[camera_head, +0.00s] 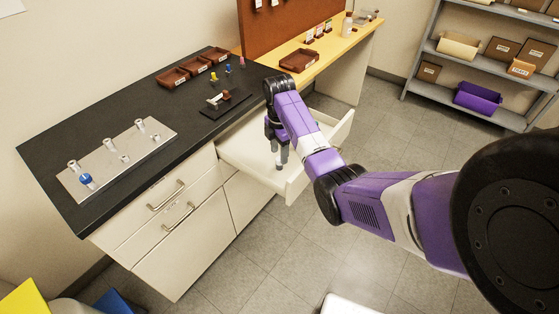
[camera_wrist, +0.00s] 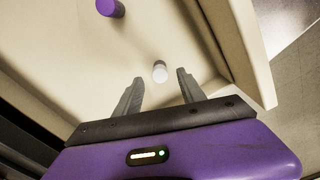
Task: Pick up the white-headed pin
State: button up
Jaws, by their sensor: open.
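The white-headed pin (camera_wrist: 160,72) stands in the open drawer in the wrist view, its pale round head facing the camera. It is just ahead of my gripper (camera_wrist: 158,85), close to the gap between the two grey fingers. The fingers are spread and nothing is held between them. In the head view my gripper (camera_head: 281,160) reaches down over the open drawer (camera_head: 240,155). The pin cannot be made out there. A purple-headed pin (camera_wrist: 110,8) is farther off at the upper left of the wrist view.
The drawer's side wall (camera_wrist: 240,50) rises close to the right finger in the wrist view. The black worktop (camera_head: 130,95) overhangs on the left, with a metal plate (camera_head: 120,155) of several posts, brown trays (camera_head: 172,78) and small coloured pins.

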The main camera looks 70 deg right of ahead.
jog(key=shift+f, duration=1.35)
grip_shut()
jog(key=shift+r, duration=0.1)
notch_tip(320, 180, up, 9)
jog(key=shift+d+f, duration=0.1)
jog(key=shift+f, duration=0.05)
notch_tip(320, 180, up, 10)
jog(key=p, duration=0.8)
send_over(279, 158)
jog(key=shift+s+r, duration=0.15)
jog(key=shift+r, duration=0.45)
